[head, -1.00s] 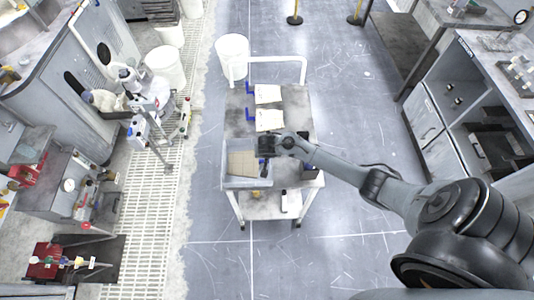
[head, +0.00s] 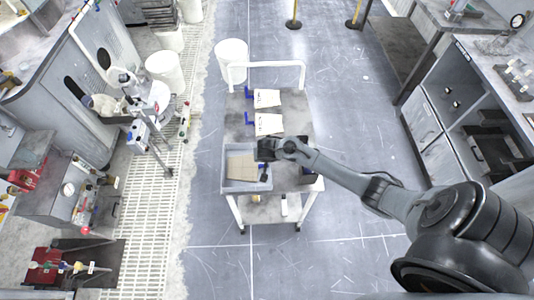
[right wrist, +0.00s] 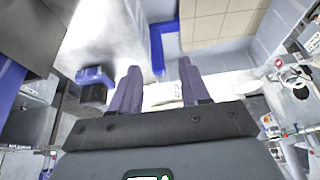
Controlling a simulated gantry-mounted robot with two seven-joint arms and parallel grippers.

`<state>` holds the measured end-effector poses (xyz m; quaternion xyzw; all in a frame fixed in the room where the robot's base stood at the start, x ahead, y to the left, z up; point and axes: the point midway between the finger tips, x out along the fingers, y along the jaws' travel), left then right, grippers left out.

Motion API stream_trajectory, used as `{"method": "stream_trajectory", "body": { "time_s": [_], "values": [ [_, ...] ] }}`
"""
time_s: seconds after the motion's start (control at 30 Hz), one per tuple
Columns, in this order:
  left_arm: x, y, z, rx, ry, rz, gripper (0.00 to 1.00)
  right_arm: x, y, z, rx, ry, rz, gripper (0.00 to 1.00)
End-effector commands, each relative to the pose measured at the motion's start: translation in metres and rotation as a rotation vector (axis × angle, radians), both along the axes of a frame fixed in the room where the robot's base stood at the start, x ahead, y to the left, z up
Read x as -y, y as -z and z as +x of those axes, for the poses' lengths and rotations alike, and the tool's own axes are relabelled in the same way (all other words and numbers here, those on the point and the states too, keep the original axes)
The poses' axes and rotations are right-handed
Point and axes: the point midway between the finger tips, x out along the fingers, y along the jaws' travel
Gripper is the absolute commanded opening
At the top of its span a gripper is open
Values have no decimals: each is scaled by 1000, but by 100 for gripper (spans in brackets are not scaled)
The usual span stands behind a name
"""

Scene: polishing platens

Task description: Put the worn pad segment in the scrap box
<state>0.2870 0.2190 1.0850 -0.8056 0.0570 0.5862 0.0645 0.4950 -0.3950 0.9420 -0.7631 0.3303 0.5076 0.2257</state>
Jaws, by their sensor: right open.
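A tan, grid-grooved pad piece (head: 241,165) lies in a pale grey box (head: 232,184) on the cart's near left. The piece (right wrist: 225,22) also shows at the upper right of the right wrist view, inside the box. I cannot tell whether it is the worn segment or which container is the scrap box. My right gripper (head: 265,151) is above the box's right edge, partly hiding that side. My left gripper is not in view.
Two white cards (head: 268,98) with blue clips lie on the cart top (head: 239,108). A small dark item stands at the cart's near right (head: 308,178). A white bin (head: 231,55) stands behind the cart. Open floor (head: 350,120) lies to the right.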

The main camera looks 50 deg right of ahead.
Motion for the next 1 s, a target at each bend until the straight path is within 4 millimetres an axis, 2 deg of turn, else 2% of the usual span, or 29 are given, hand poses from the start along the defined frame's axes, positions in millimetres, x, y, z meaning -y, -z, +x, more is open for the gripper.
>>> {"method": "stream_trajectory", "body": {
  "time_s": [0.2,0.4,0.57,0.67,0.77,0.87,1.0],
  "values": [
    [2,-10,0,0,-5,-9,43,-13,-39,-11,3,0,4,46],
    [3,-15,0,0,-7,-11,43,-21,-68,-19,2,2,3,46],
    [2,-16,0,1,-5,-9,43,-27,-82,-25,0,-7,1,46],
    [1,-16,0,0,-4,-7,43,-37,-86,-34,-12,-55,-3,46],
    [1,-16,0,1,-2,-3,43,-58,-88,-54,-35,-167,-11,46],
    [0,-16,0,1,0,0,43,-87,-92,-84,-64,-329,-18,46],
    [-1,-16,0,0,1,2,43,-127,-109,-130,-94,-576,-20,46]
  ]
}}
